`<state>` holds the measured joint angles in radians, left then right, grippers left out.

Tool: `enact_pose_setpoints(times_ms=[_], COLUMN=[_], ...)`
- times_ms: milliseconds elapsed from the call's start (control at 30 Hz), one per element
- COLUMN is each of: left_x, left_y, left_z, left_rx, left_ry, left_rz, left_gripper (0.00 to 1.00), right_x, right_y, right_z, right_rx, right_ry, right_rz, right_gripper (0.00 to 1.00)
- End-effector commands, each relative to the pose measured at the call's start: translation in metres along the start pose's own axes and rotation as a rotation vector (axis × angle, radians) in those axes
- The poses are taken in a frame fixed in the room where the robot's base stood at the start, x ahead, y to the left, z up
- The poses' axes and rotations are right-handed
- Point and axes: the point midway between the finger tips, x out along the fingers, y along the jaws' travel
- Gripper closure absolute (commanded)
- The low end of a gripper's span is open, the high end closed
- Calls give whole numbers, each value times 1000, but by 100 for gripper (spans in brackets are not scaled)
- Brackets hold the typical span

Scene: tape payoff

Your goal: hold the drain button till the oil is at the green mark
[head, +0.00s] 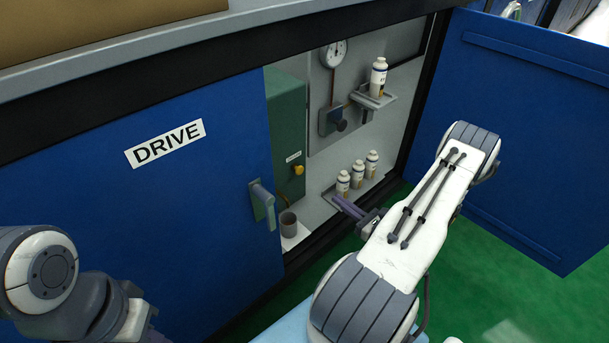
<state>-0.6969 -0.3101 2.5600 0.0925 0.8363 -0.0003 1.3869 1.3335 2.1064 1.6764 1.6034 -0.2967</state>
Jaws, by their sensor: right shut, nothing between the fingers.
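A green unit (287,125) stands inside the open cabinet. A small yellow-orange button (298,170) sits on its face under a small white label too small to read; it may be the drain button. A grey-brown cup (289,224) stands below it on a pale surface. I cannot make out an oil level or a green mark. My right gripper (345,204) is shut and empty, in front of the cabinet opening, right of the button and lower, apart from it. Part of my left arm shows at the lower left, but its gripper does not.
Several white bottles (357,173) stand on a low shelf just behind my right gripper. Another bottle (378,77) stands on an upper bracket, near a round gauge (334,53). The blue DRIVE door (130,220) has a grey handle (263,204). An open blue door (530,130) is at right.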

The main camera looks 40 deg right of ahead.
Motion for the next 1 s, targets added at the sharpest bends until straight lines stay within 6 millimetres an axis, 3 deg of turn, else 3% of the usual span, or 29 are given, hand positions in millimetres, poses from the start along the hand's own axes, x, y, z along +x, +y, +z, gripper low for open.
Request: enact_pose_setpoints(times_ms=[267,700,1000], left_x=[11,56,72], left_y=[-1,-4,-5], left_z=[1,3,4], left_rx=[0,0,0], left_ry=[0,0,0], left_rz=[0,0,0], left_gripper=[100,100,100], right_x=[19,110,140], right_y=[2,4,3], right_z=[-3,-4,-1], right_rx=[-1,-4,-1], right_ry=[0,-2,-1], right_rz=[8,11,5], right_gripper=[100,100,100])
